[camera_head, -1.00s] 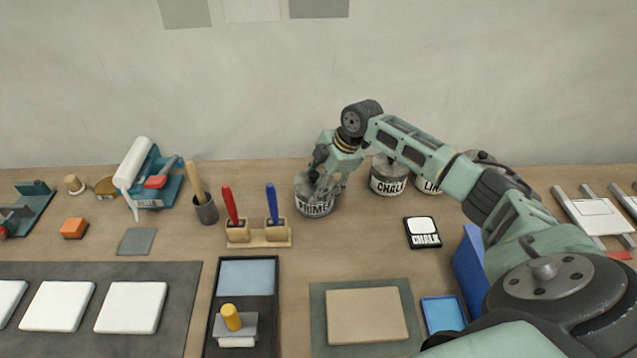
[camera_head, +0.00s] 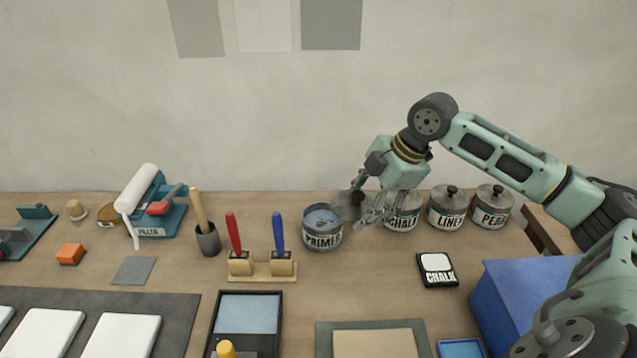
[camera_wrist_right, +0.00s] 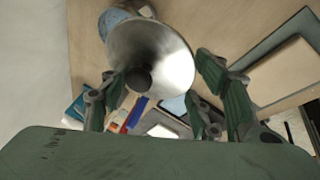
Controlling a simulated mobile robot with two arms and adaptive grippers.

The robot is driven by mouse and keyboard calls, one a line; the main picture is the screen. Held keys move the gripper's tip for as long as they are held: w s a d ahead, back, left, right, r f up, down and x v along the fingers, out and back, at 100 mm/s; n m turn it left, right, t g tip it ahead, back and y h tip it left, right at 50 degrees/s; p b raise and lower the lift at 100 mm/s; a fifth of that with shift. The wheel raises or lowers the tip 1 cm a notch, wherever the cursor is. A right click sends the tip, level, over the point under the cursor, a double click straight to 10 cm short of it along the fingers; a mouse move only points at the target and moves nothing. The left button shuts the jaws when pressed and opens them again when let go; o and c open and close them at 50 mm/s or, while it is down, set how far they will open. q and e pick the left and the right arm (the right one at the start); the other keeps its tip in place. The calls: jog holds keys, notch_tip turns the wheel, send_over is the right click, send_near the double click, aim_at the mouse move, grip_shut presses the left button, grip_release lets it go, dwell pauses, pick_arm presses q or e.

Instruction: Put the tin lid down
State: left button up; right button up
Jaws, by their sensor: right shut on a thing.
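My right gripper (camera_head: 365,206) is shut on the grey metal tin lid (camera_head: 348,206), which it holds tilted in the air just right of the PRIMER tin (camera_head: 322,240). The lid's round disc (camera_wrist_right: 160,48) and dark knob fill the upper middle of the right wrist view, with the fingers on either side. The PRIMER tin stands open on the bench and shows blue-grey contents. My left gripper is not in view.
Lidded tins CHALK (camera_head: 402,222), LINEN (camera_head: 447,217) and PEARL (camera_head: 492,214) stand in a row to the right. A brush holder (camera_head: 262,279) is left of the PRIMER tin. Bare bench lies before the tins, around a CHALK card (camera_head: 437,279). A blue box (camera_head: 520,290) stands front right.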

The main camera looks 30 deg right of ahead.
jog(key=shift+s+r, duration=0.1)
jog(key=shift+s, duration=0.1)
jog(key=shift+a+f, duration=0.2)
jog(key=shift+a, duration=0.15)
jog(key=a+f+m, duration=0.1)
jog(key=a+m, duration=0.1)
jog(key=a, duration=0.2)
jog(key=a+f+m+h, duration=0.1)
jog(key=a+m, duration=0.1)
jog(key=a, duration=0.2)
jog(key=s+a+f+m+t+h, duration=0.1)
jog(key=a+m, duration=0.1)
jog(key=a, duration=0.2)
jog(key=a+m+h, duration=0.1)
jog(key=a+m, duration=0.1)
jog(key=m, duration=0.1)
jog(key=s+a+r+m+g+h, duration=0.1)
jog(key=a+m+h, duration=0.1)
jog(key=a+m, duration=0.1)
jog(key=s+a+r+m+h, duration=0.1)
jog(key=a+m, duration=0.2)
jog(key=m, duration=0.1)
jog(key=shift+m+g, duration=0.3)
jog(key=shift+m, duration=0.1)
jog(key=shift+s+f, duration=0.1)
jog(key=shift+f, duration=0.05)
